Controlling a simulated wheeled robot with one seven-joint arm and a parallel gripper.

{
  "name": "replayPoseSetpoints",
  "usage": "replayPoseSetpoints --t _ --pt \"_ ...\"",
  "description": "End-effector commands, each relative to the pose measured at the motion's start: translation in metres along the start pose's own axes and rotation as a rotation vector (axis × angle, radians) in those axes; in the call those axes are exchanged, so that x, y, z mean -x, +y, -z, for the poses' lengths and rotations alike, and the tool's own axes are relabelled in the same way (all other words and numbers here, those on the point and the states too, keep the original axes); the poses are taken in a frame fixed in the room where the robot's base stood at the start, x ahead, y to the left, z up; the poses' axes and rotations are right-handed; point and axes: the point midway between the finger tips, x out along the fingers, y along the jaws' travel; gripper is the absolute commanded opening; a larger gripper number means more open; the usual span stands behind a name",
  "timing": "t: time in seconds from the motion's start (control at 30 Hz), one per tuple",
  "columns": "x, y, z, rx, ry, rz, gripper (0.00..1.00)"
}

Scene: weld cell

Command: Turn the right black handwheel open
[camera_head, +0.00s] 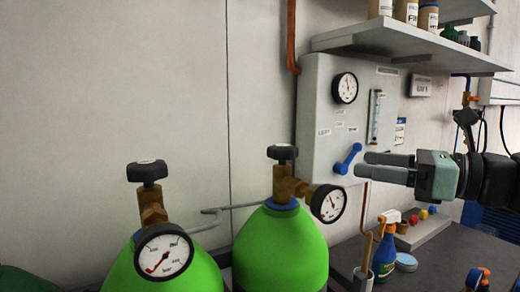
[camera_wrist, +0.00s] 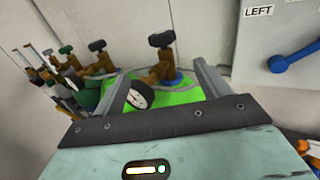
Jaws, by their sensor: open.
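The right black handwheel (camera_head: 282,152) sits on top of a brass valve on the right green cylinder (camera_head: 280,248). A round gauge (camera_head: 328,203) is on the right side of that valve. The left black handwheel (camera_head: 147,171) tops the left green cylinder (camera_head: 190,272). My gripper (camera_head: 361,165) is open and empty, to the right of the right handwheel and apart from it, pointing left. In the wrist view, the right handwheel (camera_wrist: 161,40) shows beyond and between my two fingers (camera_wrist: 160,80), and the left handwheel (camera_wrist: 97,46) lies farther left.
A grey wall panel (camera_head: 315,110) with a gauge and a blue lever (camera_head: 347,158) stands behind my fingers. A shelf (camera_head: 400,45) hangs above. A spray bottle (camera_head: 385,255) stands on the dark bench at the lower right. The wall above the cylinders is clear.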

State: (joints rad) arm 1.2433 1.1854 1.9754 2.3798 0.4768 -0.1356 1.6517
Motion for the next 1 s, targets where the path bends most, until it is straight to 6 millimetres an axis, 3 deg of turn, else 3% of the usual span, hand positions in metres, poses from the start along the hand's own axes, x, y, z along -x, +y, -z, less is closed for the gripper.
replayPoseSetpoints --t 0.13,0.27,1.0 --pt "0.0 -0.003 -0.004 -0.012 -0.012 0.01 0.75" --pt "-0.012 -0.003 -0.004 -0.013 -0.011 0.008 0.75" --pt "-0.147 -0.003 -0.006 -0.01 -0.01 0.007 0.75"
